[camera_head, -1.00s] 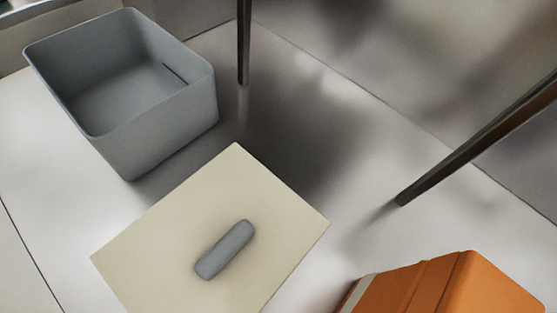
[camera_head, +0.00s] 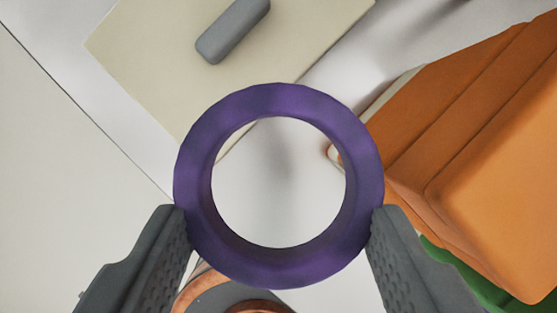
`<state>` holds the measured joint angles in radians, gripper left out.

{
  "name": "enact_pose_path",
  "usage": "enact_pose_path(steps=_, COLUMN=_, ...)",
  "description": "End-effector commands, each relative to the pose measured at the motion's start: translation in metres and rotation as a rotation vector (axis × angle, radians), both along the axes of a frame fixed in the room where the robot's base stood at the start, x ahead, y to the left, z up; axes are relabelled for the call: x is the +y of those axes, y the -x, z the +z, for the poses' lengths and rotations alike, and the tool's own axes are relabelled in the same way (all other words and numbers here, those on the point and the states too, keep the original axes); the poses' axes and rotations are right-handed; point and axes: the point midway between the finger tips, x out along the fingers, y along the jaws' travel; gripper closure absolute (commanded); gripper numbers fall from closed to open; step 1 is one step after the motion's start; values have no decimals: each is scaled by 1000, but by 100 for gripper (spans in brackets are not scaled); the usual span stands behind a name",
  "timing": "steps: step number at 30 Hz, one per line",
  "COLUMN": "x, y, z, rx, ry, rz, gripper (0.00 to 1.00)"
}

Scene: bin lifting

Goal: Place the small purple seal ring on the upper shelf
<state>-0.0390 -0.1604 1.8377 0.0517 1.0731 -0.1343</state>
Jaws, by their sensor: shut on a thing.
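The purple seal ring (camera_head: 197,165) is large and close in the middle of the head camera view. My gripper (camera_head: 279,225) is shut on it, with one dark grey ridged finger pressing each outer side. The ring faces the camera, and the surface below shows through its hole. No upper shelf can be made out in this view.
A cream board (camera_head: 140,60) with a grey rounded bar (camera_head: 232,30) lies at the upper left. An orange box-like object (camera_head: 500,160) fills the right, with something green (camera_head: 465,275) below it. A copper-coloured round part (camera_head: 215,290) shows at the bottom, partly hidden.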

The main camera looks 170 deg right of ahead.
Motion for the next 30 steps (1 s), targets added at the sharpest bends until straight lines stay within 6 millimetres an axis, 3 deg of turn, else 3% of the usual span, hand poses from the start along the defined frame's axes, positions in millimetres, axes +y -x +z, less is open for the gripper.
enact_pose_path(steps=18, x=0, y=0, z=-132, rx=2, ry=0, rz=-1, gripper=65)
enact_pose_path(steps=30, x=0, y=0, z=-164, rx=1, ry=0, rz=0, gripper=65)
